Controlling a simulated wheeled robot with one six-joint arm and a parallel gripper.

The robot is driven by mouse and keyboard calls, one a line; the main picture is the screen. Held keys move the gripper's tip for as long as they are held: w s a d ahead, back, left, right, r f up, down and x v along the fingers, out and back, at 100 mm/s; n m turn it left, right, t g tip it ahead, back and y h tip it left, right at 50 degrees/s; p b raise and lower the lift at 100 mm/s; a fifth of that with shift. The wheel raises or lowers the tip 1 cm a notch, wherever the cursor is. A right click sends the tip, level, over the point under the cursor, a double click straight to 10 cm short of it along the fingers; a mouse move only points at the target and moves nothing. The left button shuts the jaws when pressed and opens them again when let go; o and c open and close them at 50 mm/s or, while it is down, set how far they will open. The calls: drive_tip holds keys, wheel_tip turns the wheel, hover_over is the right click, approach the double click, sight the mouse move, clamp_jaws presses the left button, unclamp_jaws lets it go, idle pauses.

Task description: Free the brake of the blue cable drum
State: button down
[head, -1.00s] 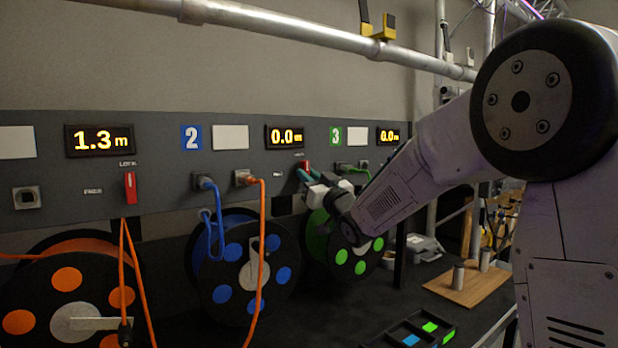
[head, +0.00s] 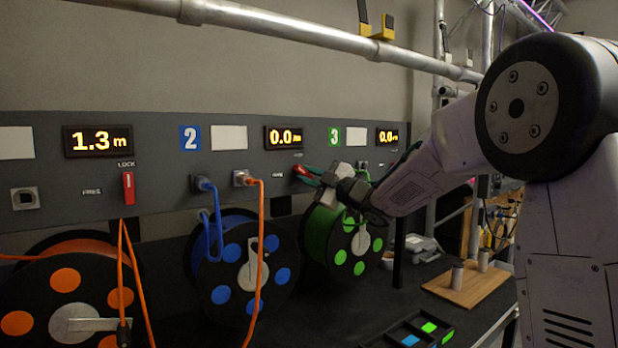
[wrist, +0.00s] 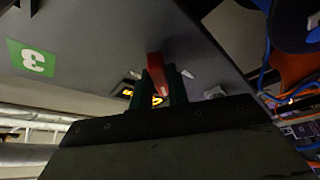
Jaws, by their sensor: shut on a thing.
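The blue cable drum (head: 245,268) stands under the blue number 2 sign (head: 190,138), its face showing blue discs and a crank. Its red brake lever (head: 299,170) is on the panel under the middle 0.0 m display (head: 284,137). My gripper (head: 307,175) is shut on this lever, which is tilted to the left, toward a small blurred label (head: 277,174). In the wrist view the red lever (wrist: 157,74) stands between my two dark green fingers. The lever's base is partly hidden by the fingers.
The orange drum (head: 68,295) is at left, with its own red lever (head: 128,187) upright at LOCK. The green drum (head: 340,245) is behind and below my wrist. Blue (head: 212,225) and orange (head: 262,240) cables hang before the blue drum. A metal pipe (head: 280,22) crosses above.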

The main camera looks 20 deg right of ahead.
drive_tip(key=n+g, duration=0.1)
drive_tip(key=n, duration=0.3)
drive_tip(key=shift+g, duration=0.3)
drive_tip(key=shift+r+n+g+h, duration=0.1)
drive_tip(key=shift+n+g+h, duration=0.35)
drive_tip(key=shift+n, duration=1.35)
drive_tip(key=shift+g+y, duration=0.25)
drive_tip(key=c, duration=1.4)
unclamp_jaws()
drive_tip(key=shift+o, duration=0.2)
drive_tip(key=v, duration=0.7)
drive_tip(key=shift+s+d, duration=0.25)
drive_tip(key=shift+s, duration=0.05)
